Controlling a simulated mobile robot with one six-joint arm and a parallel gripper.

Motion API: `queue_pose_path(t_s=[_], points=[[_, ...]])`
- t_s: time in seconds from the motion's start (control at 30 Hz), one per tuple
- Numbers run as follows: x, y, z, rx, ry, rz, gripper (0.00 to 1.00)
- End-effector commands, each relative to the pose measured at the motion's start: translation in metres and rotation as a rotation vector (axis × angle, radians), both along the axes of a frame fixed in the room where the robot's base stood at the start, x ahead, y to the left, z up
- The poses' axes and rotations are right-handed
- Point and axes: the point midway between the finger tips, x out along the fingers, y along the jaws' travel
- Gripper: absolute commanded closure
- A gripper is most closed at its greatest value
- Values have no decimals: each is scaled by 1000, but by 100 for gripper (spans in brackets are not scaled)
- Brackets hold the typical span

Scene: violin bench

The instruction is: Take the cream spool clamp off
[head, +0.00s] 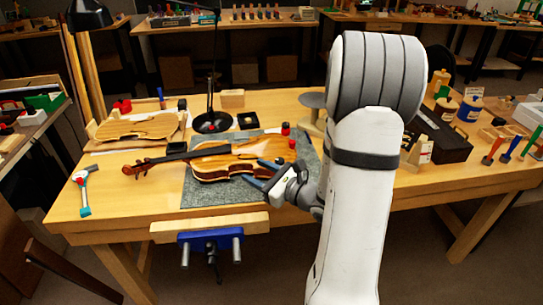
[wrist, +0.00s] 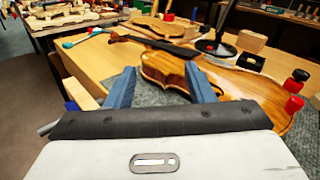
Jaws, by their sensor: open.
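The violin (head: 215,165) lies flat on a grey mat on the bench, its neck to the left. It also shows in the wrist view (wrist: 165,69), behind and between my fingers. My gripper (head: 251,170) is at the violin's near edge, its blue fingers apart and nothing seen held. In the wrist view my gripper (wrist: 160,80) is open, with the violin's edge beyond the gap. Red clamp pieces (wrist: 293,105) sit at the violin's right end, with a black-topped piece (wrist: 300,75) beside them. I cannot make out a cream spool clamp; it may be hidden or blend with the wood.
The grey mat (head: 200,194) lies under the violin. A lamp base (head: 212,123) and a small black tray (head: 247,120) stand behind it. A violin plate (head: 137,128) lies at the back left. A blue vise (head: 211,238) hangs on the front edge. The front-left bench top is mostly clear.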

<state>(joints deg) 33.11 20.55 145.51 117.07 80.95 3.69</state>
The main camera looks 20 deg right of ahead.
Motion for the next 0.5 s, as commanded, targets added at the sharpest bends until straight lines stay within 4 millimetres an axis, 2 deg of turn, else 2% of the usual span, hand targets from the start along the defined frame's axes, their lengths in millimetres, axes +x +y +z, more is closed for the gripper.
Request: queue_pose_path(t_s=[0.03,0.1,0.2,0.33,0.5], points=[[4,-24,-12,48,7,-98,51],[7,-51,-21,93,7,-210,51],[7,-78,-31,133,5,-319,51],[7,-95,-37,156,3,-390,51],[23,-97,-37,160,2,-404,51]])
